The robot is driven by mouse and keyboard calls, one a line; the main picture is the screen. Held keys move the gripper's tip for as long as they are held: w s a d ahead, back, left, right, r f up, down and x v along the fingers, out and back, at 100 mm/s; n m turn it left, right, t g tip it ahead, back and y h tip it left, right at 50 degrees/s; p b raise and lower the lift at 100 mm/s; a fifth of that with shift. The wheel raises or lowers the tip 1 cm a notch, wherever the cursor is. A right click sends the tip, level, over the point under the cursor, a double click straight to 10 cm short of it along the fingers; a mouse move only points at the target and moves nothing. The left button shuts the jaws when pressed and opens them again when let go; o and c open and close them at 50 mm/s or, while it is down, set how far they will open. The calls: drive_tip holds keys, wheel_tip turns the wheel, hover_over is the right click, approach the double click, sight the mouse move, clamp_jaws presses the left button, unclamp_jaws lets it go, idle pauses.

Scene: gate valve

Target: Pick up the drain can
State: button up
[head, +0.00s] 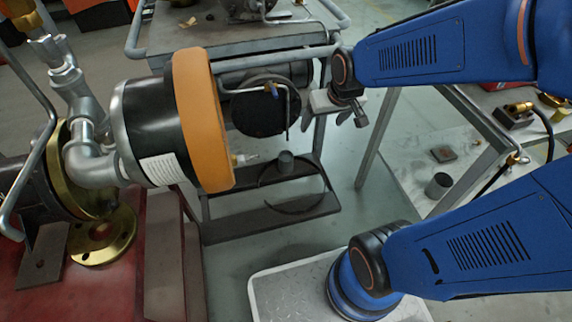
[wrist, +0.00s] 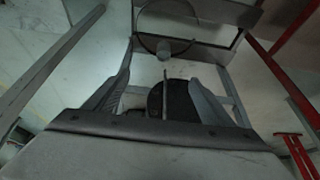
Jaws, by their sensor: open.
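A similar dark cup (head: 438,185) stands on the right-hand bench; I cannot tell for certain which is the drain can. My gripper (head: 352,118) is open and empty, above and to the right of the can on the shelf, well apart from it. Its two spread fingers (wrist: 160,88) also show in the wrist view.
A large orange-rimmed cylinder (head: 204,120) with steel piping stands on the left. Table legs frame the space.

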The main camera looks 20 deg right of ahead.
drive_tip(key=w+a+f, duration=0.2)
drive_tip(key=w+f, duration=0.6)
drive_tip(key=f, duration=0.3)
approach(288, 165)
drive_tip(key=s+r, duration=0.3)
drive_tip(key=s, duration=0.1)
wheel_tip(288, 165, down, 12)
drive_tip(key=s, duration=0.2)
drive_tip(key=w, duration=0.9)
drive_tip(key=shift+w+a+f, duration=0.15)
drive_tip(key=shift+w, duration=0.25)
drive_tip(key=w, duration=0.2)
drive_tip(key=shift+w, duration=0.3)
drive_tip(key=shift+x, duration=1)
drive_tip(key=shift+w+f, duration=0.1)
drive_tip(key=shift+f, duration=0.4)
